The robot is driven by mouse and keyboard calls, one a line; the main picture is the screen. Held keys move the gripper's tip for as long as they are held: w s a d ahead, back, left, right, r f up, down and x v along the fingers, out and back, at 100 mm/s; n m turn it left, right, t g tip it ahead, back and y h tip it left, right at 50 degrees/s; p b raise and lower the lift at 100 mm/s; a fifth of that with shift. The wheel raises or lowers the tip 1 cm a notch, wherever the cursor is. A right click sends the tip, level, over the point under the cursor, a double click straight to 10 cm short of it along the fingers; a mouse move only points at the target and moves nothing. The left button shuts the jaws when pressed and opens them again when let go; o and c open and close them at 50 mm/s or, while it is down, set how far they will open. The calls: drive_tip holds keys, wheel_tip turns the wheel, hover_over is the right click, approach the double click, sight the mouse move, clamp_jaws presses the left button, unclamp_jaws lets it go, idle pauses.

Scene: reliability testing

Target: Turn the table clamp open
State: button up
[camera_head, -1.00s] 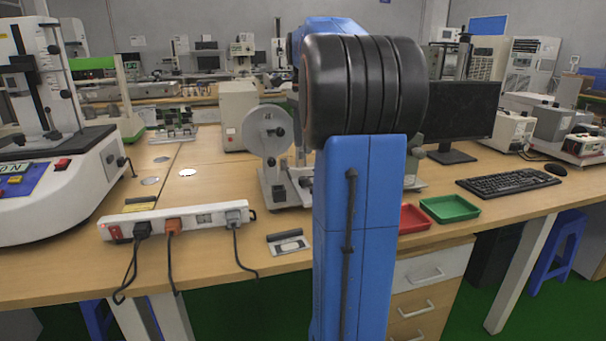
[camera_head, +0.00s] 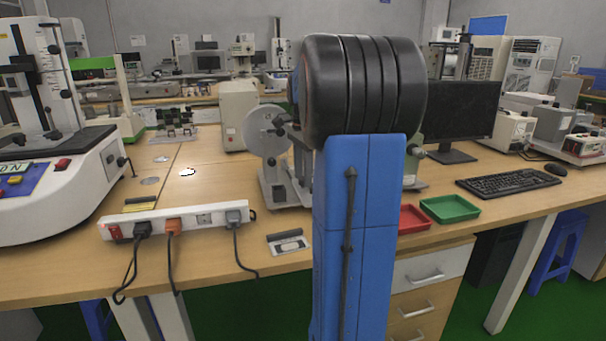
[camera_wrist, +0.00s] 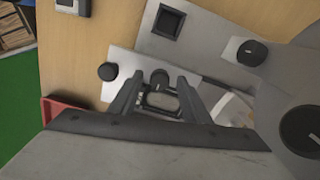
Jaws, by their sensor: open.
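The clamp device, a grey metal fixture with a round disc (camera_head: 265,130), stands on the wooden table just left of my arm in the head view. Its right part is hidden behind my arm. In the wrist view its grey base plate (camera_wrist: 205,45) lies below me, with several dark knobs. One dark knob (camera_wrist: 160,77) shows between the fingers of my gripper (camera_wrist: 159,82), which is open. A dark rectangular frame part (camera_wrist: 160,101) also shows between the fingers. I cannot tell whether the fingers touch the knob. My gripper is hidden in the head view.
A red tray (camera_head: 413,217) and a green tray (camera_head: 450,209) lie right of my arm. A white power strip (camera_head: 180,221) with cables is at the front left. A monitor (camera_head: 455,112) and keyboard (camera_head: 511,182) are at right. Bare table lies left of the clamp.

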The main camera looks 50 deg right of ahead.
drive_tip(key=shift+c, duration=0.3)
drive_tip(key=c, duration=1)
drive_tip(key=shift+n, duration=0.3)
drive_tip(key=n, duration=0.3)
drive_tip(key=shift+n, duration=0.4)
drive_tip(key=n, duration=0.4)
drive_tip(key=shift+n, duration=0.3)
drive_tip(key=n, duration=0.8)
drive_tip(key=shift+n, duration=0.6)
